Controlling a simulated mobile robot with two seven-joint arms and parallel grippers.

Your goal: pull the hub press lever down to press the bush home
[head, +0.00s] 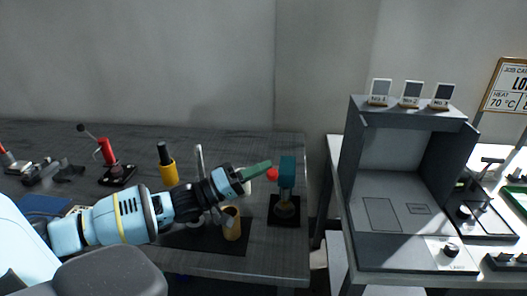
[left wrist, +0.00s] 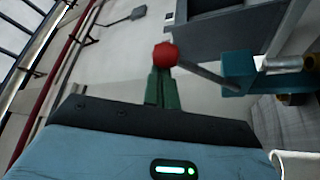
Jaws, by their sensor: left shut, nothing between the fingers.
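The hub press (head: 287,172) has a teal head on a dark base near the right end of the dark table; its teal part also shows in the left wrist view (left wrist: 240,72). Its lever (left wrist: 208,78) is a grey rod ending in a red ball knob (left wrist: 166,55), also seen in the head view (head: 272,174). My left gripper (head: 268,165) has green fingers, shut and empty, with the tips (left wrist: 162,76) right by the knob. I cannot tell whether they touch it. A small brownish piece (head: 286,209) sits low in the press; I cannot tell how the bush is seated. My right gripper is out of view.
A tan cylinder (head: 232,224) stands on a dark mat below my left gripper. A yellow bottle (head: 168,173) and a red tool on a black base (head: 107,152) stand further left. A grey open-fronted cabinet (head: 400,190) stands right of the table, across a gap.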

